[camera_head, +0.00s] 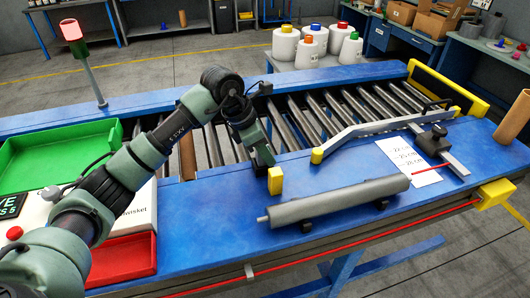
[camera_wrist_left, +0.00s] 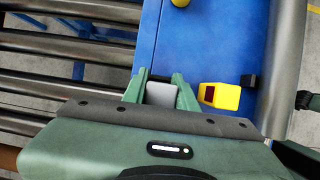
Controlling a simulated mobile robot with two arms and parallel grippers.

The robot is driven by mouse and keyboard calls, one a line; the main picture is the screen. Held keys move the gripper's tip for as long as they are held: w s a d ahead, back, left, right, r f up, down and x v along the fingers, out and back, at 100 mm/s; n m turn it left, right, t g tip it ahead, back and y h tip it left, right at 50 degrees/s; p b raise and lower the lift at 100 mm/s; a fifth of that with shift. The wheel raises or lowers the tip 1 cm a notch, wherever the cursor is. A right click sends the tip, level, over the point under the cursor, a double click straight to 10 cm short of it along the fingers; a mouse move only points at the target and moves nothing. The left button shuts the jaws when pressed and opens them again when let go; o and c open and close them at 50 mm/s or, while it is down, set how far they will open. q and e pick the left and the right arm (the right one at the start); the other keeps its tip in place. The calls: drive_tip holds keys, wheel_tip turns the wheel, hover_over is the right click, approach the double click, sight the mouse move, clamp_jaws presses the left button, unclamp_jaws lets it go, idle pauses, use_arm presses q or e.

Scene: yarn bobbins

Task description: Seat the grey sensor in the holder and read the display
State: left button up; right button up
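My left gripper (camera_head: 262,158) is low over the blue bench top, just behind a yellow block with an opening, which looks like the holder (camera_head: 275,180). In the left wrist view, a grey block, seemingly the grey sensor (camera_wrist_left: 161,94), sits between the green fingers of the left gripper (camera_wrist_left: 160,88), which appear closed on it. The yellow holder (camera_wrist_left: 220,96) is just right of the fingers there, its dark opening facing them; sensor and holder are apart. The display (camera_head: 10,205) is at the left edge, partly cut off.
A grey roller (camera_head: 340,200) lies on supports in front of the holder. A roller conveyor (camera_head: 300,115) runs behind. A green tray (camera_head: 50,150) and red tray (camera_head: 125,258) are left. A yellow-ended rail (camera_head: 380,128), paper sheet (camera_head: 408,160) and black slide (camera_head: 433,142) are right.

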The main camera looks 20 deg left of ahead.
use_arm(q)
drive_tip(key=shift+o, duration=0.9)
drive_tip(key=shift+s+f, duration=0.2)
drive_tip(key=shift+f, duration=0.4)
drive_tip(key=shift+s+f, duration=0.15)
drive_tip(key=shift+f, duration=0.45)
drive_tip(key=shift+a+r+b, duration=0.1)
drive_tip(key=shift+r+b, duration=0.3)
drive_tip(key=shift+r, duration=0.1)
drive_tip(key=shift+w+a+r+b, duration=0.1)
drive_tip(key=shift+a+r+b, duration=0.15)
drive_tip(key=shift+r, duration=0.4)
drive_tip(key=shift+w+a+r+b, duration=0.1)
drive_tip(key=shift+r+b, duration=0.25)
drive_tip(key=shift+r, duration=0.25)
drive_tip(key=b+v, duration=0.1)
drive_tip(key=v, duration=0.5)
drive_tip(key=shift+s, duration=0.1)
drive_tip(key=shift+r, duration=0.2)
